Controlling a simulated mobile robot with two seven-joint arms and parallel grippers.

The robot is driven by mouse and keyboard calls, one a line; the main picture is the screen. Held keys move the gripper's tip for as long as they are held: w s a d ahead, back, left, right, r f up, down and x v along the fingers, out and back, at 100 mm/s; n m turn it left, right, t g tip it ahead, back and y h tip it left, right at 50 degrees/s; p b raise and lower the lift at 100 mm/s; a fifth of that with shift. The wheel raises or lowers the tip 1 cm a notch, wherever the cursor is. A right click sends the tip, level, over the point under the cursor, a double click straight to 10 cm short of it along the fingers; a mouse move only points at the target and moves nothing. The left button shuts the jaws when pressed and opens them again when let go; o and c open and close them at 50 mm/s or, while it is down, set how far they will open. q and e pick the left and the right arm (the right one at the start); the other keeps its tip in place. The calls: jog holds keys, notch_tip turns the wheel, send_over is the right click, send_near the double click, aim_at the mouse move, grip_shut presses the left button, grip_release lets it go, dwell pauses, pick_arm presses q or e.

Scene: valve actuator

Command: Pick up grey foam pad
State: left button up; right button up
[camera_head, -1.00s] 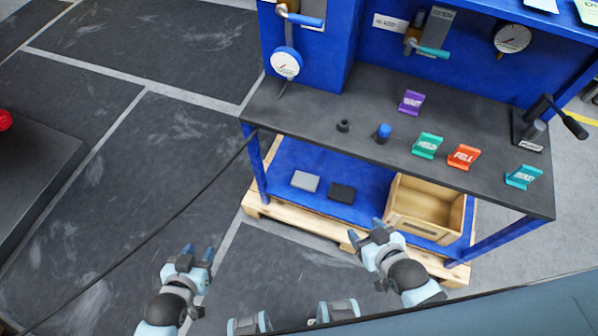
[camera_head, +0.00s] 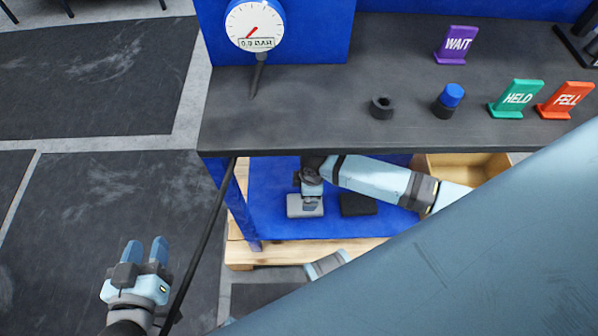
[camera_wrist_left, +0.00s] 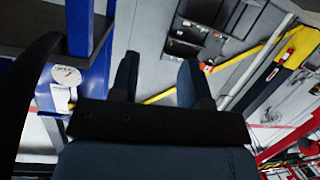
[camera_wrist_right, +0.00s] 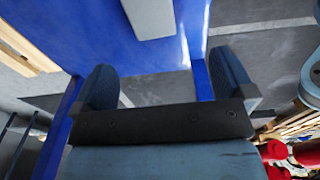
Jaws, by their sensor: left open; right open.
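The grey foam pad (camera_head: 296,207) lies on the blue lower shelf under the bench, left of a black pad (camera_head: 358,204). My right gripper (camera_head: 311,203) reaches in under the tabletop and covers part of the grey pad in the head view. In the right wrist view my right gripper (camera_wrist_right: 167,85) is open and empty, with the grey pad (camera_wrist_right: 150,16) ahead of it, apart from the fingers. My left gripper (camera_head: 146,252) is open and empty over the floor, left of the bench; its open fingers also show in the left wrist view (camera_wrist_left: 160,75).
The dark tabletop (camera_head: 300,120) hangs above the shelf. A wooden crate (camera_head: 455,168) is right of the pads.

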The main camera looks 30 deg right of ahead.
aim_at(294, 203)
jog(key=shift+g+h, duration=0.3)
jog(key=shift+h, duration=0.1)
jog(key=f+b, duration=0.1)
jog(key=f, duration=0.2)
jog(key=w+d+f+b, duration=0.1)
jog(key=f, duration=0.2)
jog(key=f+b, duration=0.2)
jog(key=f, duration=0.1)
jog(key=shift+w+d+f, duration=0.1)
jog(key=shift+w+d, duration=0.1)
jog(key=shift+d, duration=0.2)
jog(key=shift+f, duration=0.55)
jog(key=shift+f+b, duration=0.45)
jog(key=shift+f, duration=0.05)
notch_tip(294, 203, down, 3)
jog(key=shift+w+r+b, duration=0.1)
jog(key=shift+b, duration=0.85)
jog(key=shift+f, duration=0.5)
jog(key=shift+f+b, duration=0.25)
jog(key=shift+b, duration=0.05)
pick_arm(q)
jog(key=w+d+r+t+h, duration=0.1)
jog(key=d+r+t+h, duration=0.2)
jog(key=r, duration=0.3)
jog(key=shift+w+d+m+t+h, duration=0.15)
jog(key=shift+d+m+t+h, duration=0.15)
jog(key=shift+d, duration=0.1)
pick_arm(e)
jog(key=shift+r, duration=0.1)
